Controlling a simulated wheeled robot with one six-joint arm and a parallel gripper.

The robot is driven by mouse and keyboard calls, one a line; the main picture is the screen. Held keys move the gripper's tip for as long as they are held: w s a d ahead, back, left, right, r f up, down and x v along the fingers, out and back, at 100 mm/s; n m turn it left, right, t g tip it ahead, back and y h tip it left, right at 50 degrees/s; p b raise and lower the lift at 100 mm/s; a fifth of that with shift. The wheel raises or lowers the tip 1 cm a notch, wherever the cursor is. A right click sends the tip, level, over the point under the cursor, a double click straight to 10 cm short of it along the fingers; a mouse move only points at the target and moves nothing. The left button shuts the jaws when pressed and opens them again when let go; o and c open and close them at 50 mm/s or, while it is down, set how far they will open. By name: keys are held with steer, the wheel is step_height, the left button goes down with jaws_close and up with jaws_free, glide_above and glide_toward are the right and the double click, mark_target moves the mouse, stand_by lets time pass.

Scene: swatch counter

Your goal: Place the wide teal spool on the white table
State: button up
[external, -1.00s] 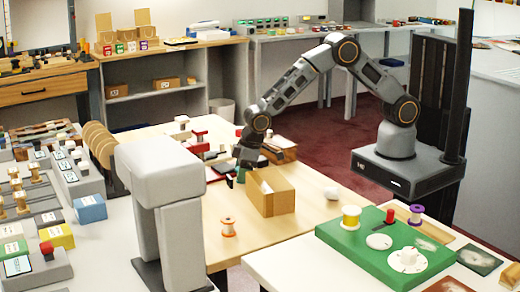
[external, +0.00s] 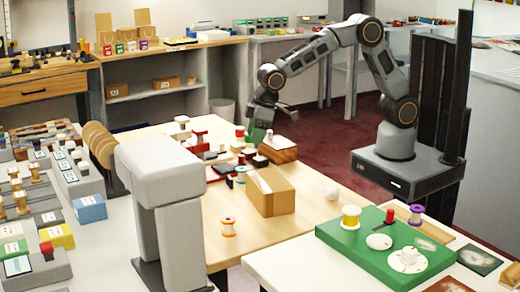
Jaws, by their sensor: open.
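A small teal spool (external: 241,174) stands on the wooden-topped table, just left of an open brown cardboard box (external: 270,192); at this size I cannot tell how wide it is. My gripper (external: 266,120) is open and empty. It is above the back part of that table, higher than the spool and behind it, apart from it. The white table (external: 290,268) is at the front right and bears a green board (external: 345,250).
A green block (external: 257,135), a reddish-brown block (external: 279,150) and several small pieces crowd the table's back. The wooden table's front is mostly clear.

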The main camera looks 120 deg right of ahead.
steer(key=s+a+r+n, duration=0.1)
steer(key=s+a+r, duration=0.2)
steer(key=s, duration=0.3)
steer(key=s+a+r+n, duration=0.1)
steer(key=s+a+r, duration=0.3)
steer(key=s+a, duration=0.2)
steer(key=shift+s+t, duration=0.3)
steer(key=shift+s, duration=0.25)
steer(key=shift+o, duration=0.3)
steer(key=s+a+n+y, duration=0.1)
steer(key=s+a, duration=0.3)
steer(key=s, duration=0.7)
steer(key=shift+s+f+n, duration=0.3)
steer(key=shift+s+n, duration=0.05)
steer(key=shift+n, duration=0.25)
steer(key=shift+s+a+f, duration=0.15)
steer(key=shift+s, duration=0.2)
